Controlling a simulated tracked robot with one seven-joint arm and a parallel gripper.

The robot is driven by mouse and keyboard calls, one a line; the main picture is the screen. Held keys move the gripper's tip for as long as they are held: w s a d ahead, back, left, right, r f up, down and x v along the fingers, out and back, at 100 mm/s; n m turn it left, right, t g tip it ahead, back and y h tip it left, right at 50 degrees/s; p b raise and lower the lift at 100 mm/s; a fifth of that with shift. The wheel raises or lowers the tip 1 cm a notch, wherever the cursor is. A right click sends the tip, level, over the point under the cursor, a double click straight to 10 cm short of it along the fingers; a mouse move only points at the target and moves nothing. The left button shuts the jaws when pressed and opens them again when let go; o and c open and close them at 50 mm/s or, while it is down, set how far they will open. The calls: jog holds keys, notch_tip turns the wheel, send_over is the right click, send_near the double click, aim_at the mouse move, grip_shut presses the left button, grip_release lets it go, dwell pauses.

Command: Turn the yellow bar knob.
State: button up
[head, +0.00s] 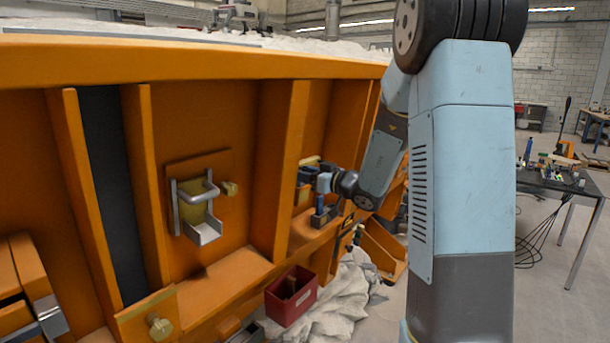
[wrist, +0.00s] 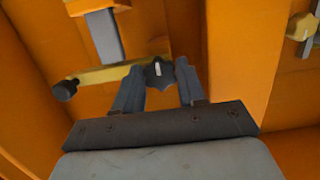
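A yellow bar (wrist: 100,74) with a dark round end lies along the orange panel in the wrist view. A dark hub with a small white mark (wrist: 158,73) sits at its right end. My gripper (wrist: 160,70) has its two fingers apart, one on each side of this hub, with small gaps seeming to show. I cannot tell the depth between fingertips and hub. In the head view my gripper (head: 315,191) is at the orange wall, and the yellow bar (head: 309,160) shows partly behind it.
Another yellow knob (wrist: 300,27) is at the upper right in the wrist view. In the head view, yellow knobs (head: 229,188) (head: 160,327) and a metal bracket (head: 199,208) are on the wall. Orange ribs (head: 284,170) flank my gripper. A red bin (head: 291,297) stands below.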

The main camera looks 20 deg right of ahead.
jog(key=shift+c, duration=1)
jog(key=m+y, duration=0.1)
jog(key=m, duration=0.6)
jog(key=m+y, duration=0.1)
jog(key=m, duration=0.7)
jog(key=f+m+y, duration=0.1)
jog(key=m+y, duration=0.1)
jog(key=m, duration=0.5)
jog(key=shift+w+d+m+t, duration=0.15)
jog(key=shift+d+m+t, duration=0.15)
jog(key=shift+d+m, duration=0.1)
jog(key=m, duration=0.3)
jog(key=m+t, duration=0.1)
jog(key=m, duration=0.2)
jog(key=shift+a+f, duration=0.1)
jog(key=shift+a, duration=0.1)
jog(key=shift+m+t+h, duration=0.5)
jog(key=shift+m+t, duration=0.1)
jog(key=shift+m, duration=1.7)
